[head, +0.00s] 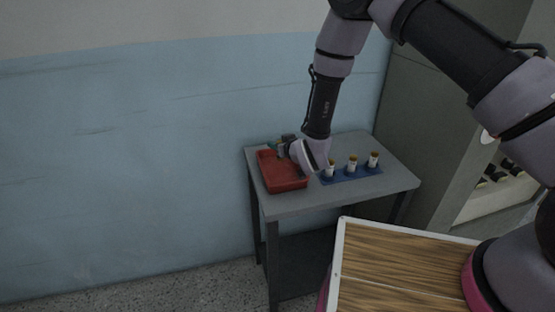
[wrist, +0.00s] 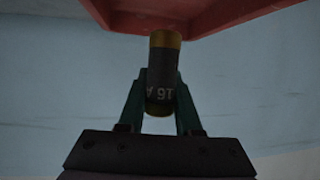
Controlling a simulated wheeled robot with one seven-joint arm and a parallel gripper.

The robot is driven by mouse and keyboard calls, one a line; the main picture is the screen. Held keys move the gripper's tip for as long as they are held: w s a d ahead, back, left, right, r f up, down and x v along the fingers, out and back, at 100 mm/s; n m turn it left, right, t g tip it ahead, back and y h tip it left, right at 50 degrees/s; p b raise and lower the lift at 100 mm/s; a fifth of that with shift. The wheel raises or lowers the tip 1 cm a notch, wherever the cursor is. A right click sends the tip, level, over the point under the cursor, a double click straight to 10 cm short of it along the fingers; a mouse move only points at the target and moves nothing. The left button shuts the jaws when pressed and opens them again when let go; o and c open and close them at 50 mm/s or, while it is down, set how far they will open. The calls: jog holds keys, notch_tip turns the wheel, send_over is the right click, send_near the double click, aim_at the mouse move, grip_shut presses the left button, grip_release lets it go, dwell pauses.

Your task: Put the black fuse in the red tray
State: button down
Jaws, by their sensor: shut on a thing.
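The black fuse (wrist: 163,72) has brass-coloured end caps and white lettering partly reading "16 A". In the wrist view it stands between the green fingers of my gripper (wrist: 160,82), which is shut on it. The red tray (wrist: 205,12) fills the top of the wrist view, with the fuse's far cap overlapping its edge; I cannot tell whether they touch. In the head view the red tray (head: 268,177) sits on the left of the grey table, and my gripper (head: 279,146) is at its back right edge. The fuse is not clear there.
A blue holder (head: 350,174) right of the tray carries three white pieces with gold caps (head: 352,163). The grey table (head: 325,203) stands near a pale blue wall (head: 130,150). A wood-topped surface (head: 400,270) is in front at right.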

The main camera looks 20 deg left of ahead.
jog(key=shift+f, duration=2.5)
jog(key=shift+f, duration=0.1)
jog(key=c, duration=0.6)
grip_release()
